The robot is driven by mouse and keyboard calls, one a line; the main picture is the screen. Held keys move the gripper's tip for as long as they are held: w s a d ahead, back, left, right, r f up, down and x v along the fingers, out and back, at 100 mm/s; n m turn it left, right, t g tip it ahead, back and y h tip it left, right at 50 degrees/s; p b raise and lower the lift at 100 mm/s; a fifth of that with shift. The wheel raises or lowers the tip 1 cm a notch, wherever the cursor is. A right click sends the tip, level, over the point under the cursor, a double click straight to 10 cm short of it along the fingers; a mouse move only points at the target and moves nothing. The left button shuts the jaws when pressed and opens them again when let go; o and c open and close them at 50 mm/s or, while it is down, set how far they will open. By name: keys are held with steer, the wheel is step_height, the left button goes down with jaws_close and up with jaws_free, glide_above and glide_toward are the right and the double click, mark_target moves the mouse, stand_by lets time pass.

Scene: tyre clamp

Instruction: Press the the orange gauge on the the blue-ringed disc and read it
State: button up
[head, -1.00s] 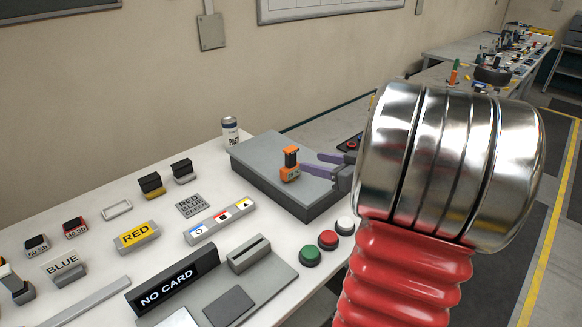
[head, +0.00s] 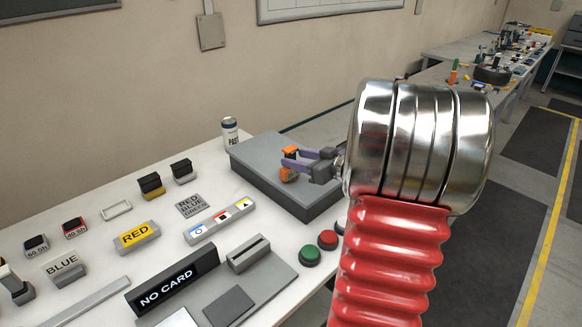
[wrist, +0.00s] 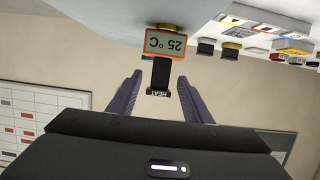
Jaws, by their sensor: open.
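The orange gauge (head: 288,176) stands upright on the grey raised block (head: 262,179), partly hidden behind my fingers in the head view. In the wrist view the gauge (wrist: 165,44) appears upside down, with a display reading 25 °C and a black handle marked HEAT. My gripper (head: 285,159) is open, its two purple fingers on either side of the handle. In the wrist view the fingers (wrist: 159,76) flank the handle with gaps showing on both sides. I cannot make out a blue-ringed disc in either view.
A can (head: 230,132) stands behind the block's left corner. In front lie a strip with coloured symbols (head: 219,221), a RED sign (head: 137,236), a NO CARD display (head: 172,280) and green (head: 310,256) and red (head: 328,239) buttons. The block's top around the gauge looks clear.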

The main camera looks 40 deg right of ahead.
mark_target(293, 157)
steer(key=shift+x, duration=1.9)
steer(key=shift+c, duration=0.6)
jaws_close()
